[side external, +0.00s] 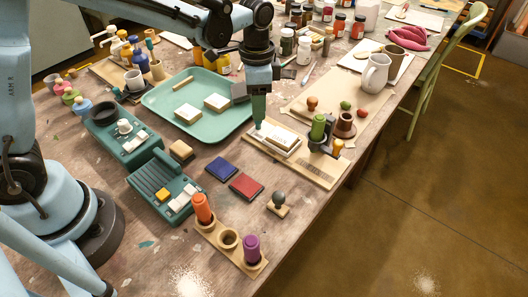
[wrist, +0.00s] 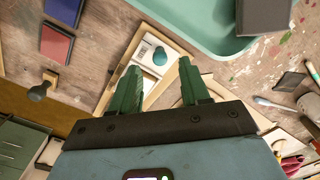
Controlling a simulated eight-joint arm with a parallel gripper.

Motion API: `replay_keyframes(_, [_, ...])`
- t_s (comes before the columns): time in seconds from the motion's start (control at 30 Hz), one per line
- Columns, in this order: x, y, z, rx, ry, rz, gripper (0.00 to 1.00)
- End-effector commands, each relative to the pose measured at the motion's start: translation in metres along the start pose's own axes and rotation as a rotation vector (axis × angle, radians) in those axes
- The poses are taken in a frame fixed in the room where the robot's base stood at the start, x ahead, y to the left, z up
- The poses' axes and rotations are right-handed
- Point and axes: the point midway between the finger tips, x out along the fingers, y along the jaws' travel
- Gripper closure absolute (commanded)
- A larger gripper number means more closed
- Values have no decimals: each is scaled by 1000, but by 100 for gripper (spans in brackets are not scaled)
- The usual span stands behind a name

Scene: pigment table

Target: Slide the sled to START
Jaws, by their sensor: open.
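The sled looks to be the pale block with a white top (side external: 279,138), lying on a long light wooden board (side external: 318,176) near the table's right edge. In the wrist view the white-topped block (wrist: 144,57) carries a small teal knob (wrist: 160,56). My gripper (side external: 258,122) points down over the block's far left end. In the wrist view the open fingers (wrist: 158,82) have the knob beyond and between their tips, apart from both. Dark marking shows on the board's near end; I cannot read START anywhere.
A green tray (side external: 155,108) with pale blocks lies left of the board. A dark-knobbed stamp (side external: 278,203) stands in front.

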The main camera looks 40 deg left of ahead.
Motion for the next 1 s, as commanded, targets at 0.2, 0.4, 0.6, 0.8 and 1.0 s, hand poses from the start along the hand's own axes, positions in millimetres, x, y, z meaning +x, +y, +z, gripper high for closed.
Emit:
replay_keyframes(0.2, [24,0,0,-1,0,-1,54])
replay_keyframes(0.4, [32,0,0,-1,0,-1,54])
replay_keyframes(0.6, [32,0,0,-1,0,-1,54])
replay_keyframes(0.8, [32,0,0,-1,0,-1,82])
replay_keyframes(1.0, [31,0,0,-1,0,-1,100])
